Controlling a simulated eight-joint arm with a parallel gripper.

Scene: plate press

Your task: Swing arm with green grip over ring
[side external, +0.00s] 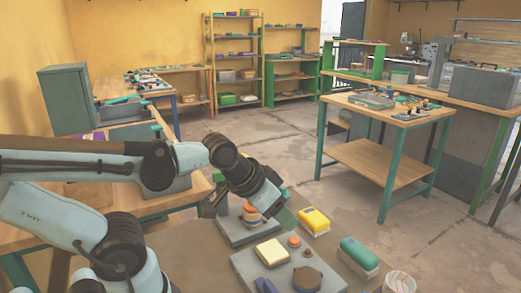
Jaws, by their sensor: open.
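My gripper (277,208) points down and right over the near bench, beside a grey base plate (236,236). Its jaws are open, but the fingertips are small and partly hidden by my wrist. An orange-and-white round part (252,214), possibly the ring, stands on this plate behind my gripper. A dull green piece (287,219) shows right at the gripper's end; I cannot tell whether it is the green grip or whether the gripper touches it. The swing arm itself cannot be made out clearly.
A second grey plate (244,266) carries a cream block (271,252), orange knobs, a dark round knob (306,279) and a blue part (265,286). Other benches stand farther back.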

